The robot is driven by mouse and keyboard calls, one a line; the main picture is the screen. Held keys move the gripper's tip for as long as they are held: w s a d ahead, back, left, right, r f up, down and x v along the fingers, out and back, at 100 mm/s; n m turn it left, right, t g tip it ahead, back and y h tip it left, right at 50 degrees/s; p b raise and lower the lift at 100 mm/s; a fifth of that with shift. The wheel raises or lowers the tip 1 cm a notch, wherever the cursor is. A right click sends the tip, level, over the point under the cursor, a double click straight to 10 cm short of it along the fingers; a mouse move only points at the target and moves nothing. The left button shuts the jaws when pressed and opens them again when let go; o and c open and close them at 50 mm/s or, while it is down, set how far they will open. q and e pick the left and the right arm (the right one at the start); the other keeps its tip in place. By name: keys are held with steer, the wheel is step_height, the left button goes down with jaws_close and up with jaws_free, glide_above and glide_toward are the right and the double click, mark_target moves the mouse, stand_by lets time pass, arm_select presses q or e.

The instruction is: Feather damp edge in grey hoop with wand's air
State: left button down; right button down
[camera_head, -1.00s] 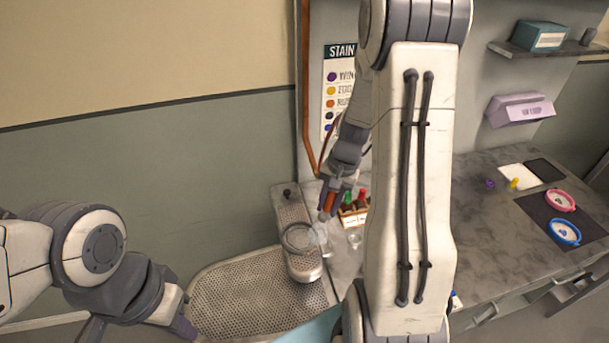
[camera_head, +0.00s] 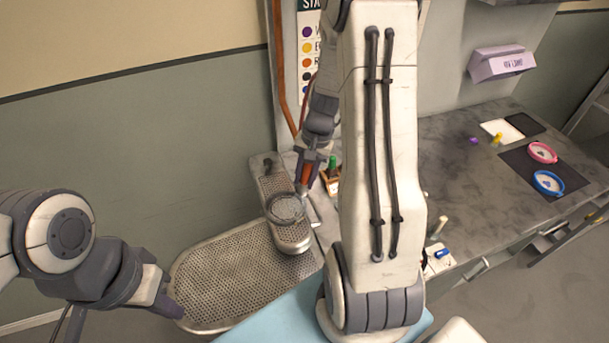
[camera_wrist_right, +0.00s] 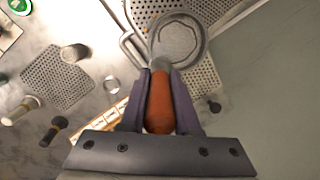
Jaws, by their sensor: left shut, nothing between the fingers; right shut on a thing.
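My right gripper (camera_head: 307,178) is shut on the wand, whose orange-brown handle (camera_wrist_right: 160,100) sits between the fingers. The wand's grey tip (camera_wrist_right: 160,64) points at the hoop's near edge; I cannot tell the gap. My left gripper (camera_head: 172,306) is shut and empty, at the lower left by the large perforated board.
The large perforated board (camera_head: 235,275) lies below the narrow one. A wooden bottle rack (camera_head: 331,180) stands right of the wand. Pink (camera_head: 542,152) and blue hoops (camera_head: 548,183) lie on a dark mat at the right. My right arm hides the counter's middle.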

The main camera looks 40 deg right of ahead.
steer(key=shift+f, duration=0.1)
stand_by(0.5)
steer(key=shift+w+a+p, duration=0.25)
steer(key=shift+w+p, duration=0.1)
steer(key=shift+w, duration=0.5)
steer(key=shift+w+a+p, duration=0.2)
steer(key=shift+w+p, duration=0.1)
steer(key=shift+w, duration=0.55)
steer(key=shift+w+a, duration=0.45)
steer(key=shift+w, duration=0.05)
steer(key=shift+a, duration=0.1)
steer(key=shift+w+a, duration=0.15)
steer(key=shift+a, duration=0.45)
steer(key=shift+w+a, duration=0.15)
steer(key=shift+a, duration=0.4)
